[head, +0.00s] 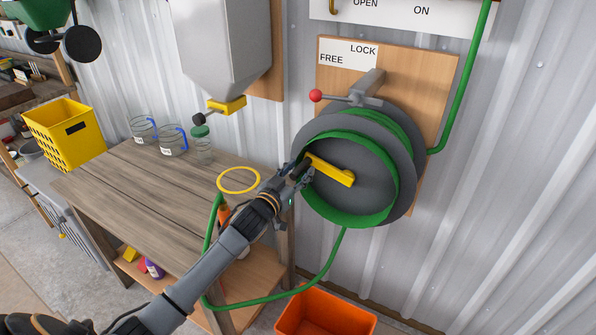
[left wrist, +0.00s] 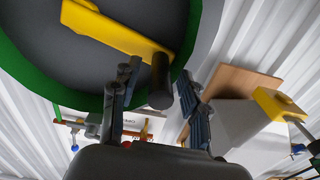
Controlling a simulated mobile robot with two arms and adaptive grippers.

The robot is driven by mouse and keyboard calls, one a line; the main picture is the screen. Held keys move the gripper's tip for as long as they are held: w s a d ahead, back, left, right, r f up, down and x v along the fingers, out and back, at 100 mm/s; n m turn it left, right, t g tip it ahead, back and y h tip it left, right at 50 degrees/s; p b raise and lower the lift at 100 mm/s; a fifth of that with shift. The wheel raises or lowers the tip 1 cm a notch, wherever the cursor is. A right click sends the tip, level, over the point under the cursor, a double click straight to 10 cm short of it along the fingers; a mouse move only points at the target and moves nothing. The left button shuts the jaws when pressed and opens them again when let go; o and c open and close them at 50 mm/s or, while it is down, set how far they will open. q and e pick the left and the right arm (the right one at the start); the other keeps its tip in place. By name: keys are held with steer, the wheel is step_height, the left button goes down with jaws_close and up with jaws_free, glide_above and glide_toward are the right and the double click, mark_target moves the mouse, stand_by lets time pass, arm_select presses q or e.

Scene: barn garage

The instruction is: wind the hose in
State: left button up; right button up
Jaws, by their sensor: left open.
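The hose reel (head: 408,150) is a grey drum on a wooden board, with green hose (head: 345,217) wound on it. A loose length of hose hangs below it and loops left past the workbench. The yellow crank (head: 333,171) points left on the reel's face; it also shows in the left wrist view (left wrist: 115,28). My left gripper (head: 300,172) is open at the crank's outer end. In the left wrist view, the dark crank handle (left wrist: 160,82) stands between my spread fingers (left wrist: 158,76). The red-knobbed lever (head: 316,96) points left, below the FREE label. My right gripper is out of view.
A wooden workbench (head: 120,185) with glass jugs (head: 173,140) stands left of the reel. A yellow ring (head: 238,180) is near its right corner. An orange crate (head: 325,315) sits on the floor below the reel. A grey hopper (head: 222,45) hangs above the bench.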

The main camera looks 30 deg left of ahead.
arm_select(q)
steer(key=shift+c, duration=0.5)
jaws_close()
steer(key=shift+r, duration=0.15)
steer(key=shift+d+r+m+p, duration=0.2)
steer(key=shift+r+m+p, duration=0.4)
steer(key=shift+r+p, duration=0.15)
steer(key=d+r+m+p, duration=0.7)
steer(key=d+m, duration=0.5)
steer(key=m, duration=0.2)
steer(key=d+f+m, duration=0.4)
steer(key=d+m, duration=0.3)
steer(key=m, duration=0.2)
steer(key=shift+s+d+f+m+b, duration=0.25)
steer(key=shift+s+d+m+b, duration=0.05)
steer(key=shift+s+b, duration=0.1)
